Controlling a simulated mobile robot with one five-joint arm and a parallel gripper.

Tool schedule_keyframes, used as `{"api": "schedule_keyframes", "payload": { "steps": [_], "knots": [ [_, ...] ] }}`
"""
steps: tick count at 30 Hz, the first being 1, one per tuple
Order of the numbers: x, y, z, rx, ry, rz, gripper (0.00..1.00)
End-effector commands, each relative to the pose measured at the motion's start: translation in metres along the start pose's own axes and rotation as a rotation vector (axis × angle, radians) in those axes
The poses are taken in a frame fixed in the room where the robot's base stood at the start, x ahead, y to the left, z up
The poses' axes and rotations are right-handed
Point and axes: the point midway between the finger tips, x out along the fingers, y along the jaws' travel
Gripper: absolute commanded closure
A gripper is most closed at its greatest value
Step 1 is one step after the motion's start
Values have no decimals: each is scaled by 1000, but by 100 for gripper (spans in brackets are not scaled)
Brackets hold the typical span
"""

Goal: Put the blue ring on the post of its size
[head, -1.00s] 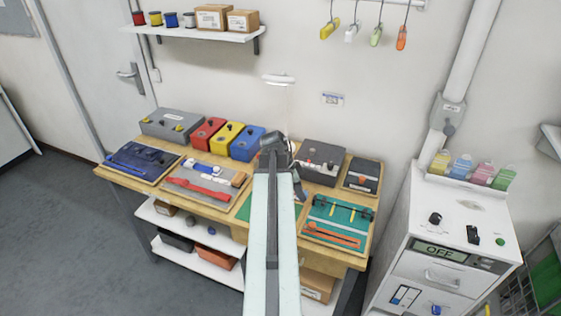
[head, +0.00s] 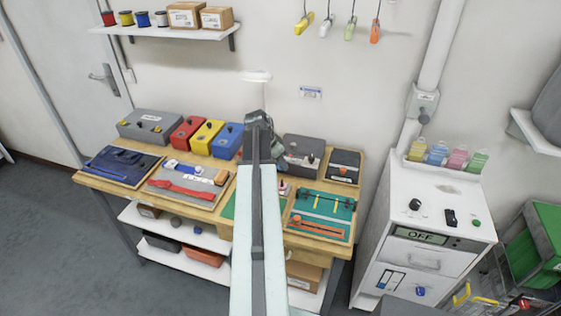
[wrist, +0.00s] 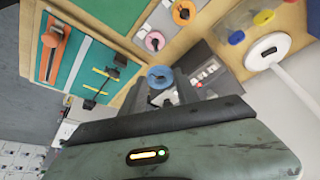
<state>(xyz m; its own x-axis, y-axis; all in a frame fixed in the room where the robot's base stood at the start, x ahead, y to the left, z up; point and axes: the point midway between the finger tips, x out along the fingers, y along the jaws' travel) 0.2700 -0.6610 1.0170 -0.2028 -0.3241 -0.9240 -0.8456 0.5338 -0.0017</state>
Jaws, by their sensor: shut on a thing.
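The blue ring (wrist: 160,77) shows in the wrist view at the tips of my gripper (wrist: 167,92), which is shut on it. A dark shape shows in the ring's opening; I cannot tell whether it is a post. An orange ring (wrist: 184,12) and a pink ring (wrist: 155,41) lie on pale plates beyond, each around a dark centre. The post of the blue ring's size cannot be made out. In the head view my arm covers the middle of the workbench, and the blue ring is hidden.
The workbench (head: 222,208) carries a grey box (head: 150,126), red, yellow and blue boxes, a dark grey box (head: 302,155) and a green tool mat (head: 320,212). A round white base (wrist: 267,50) stands near the wall. A white cabinet (head: 425,262) stands at right.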

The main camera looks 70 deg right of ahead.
Motion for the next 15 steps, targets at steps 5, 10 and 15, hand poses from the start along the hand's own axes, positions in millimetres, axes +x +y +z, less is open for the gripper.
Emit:
{"api": "schedule_keyframes", "payload": {
  "steps": [5,10,15],
  "knots": [
    [11,1,4,2,0,1,100],
    [28,1,11,3,0,1,100],
    [47,1,19,4,0,1,100]
  ]
}}
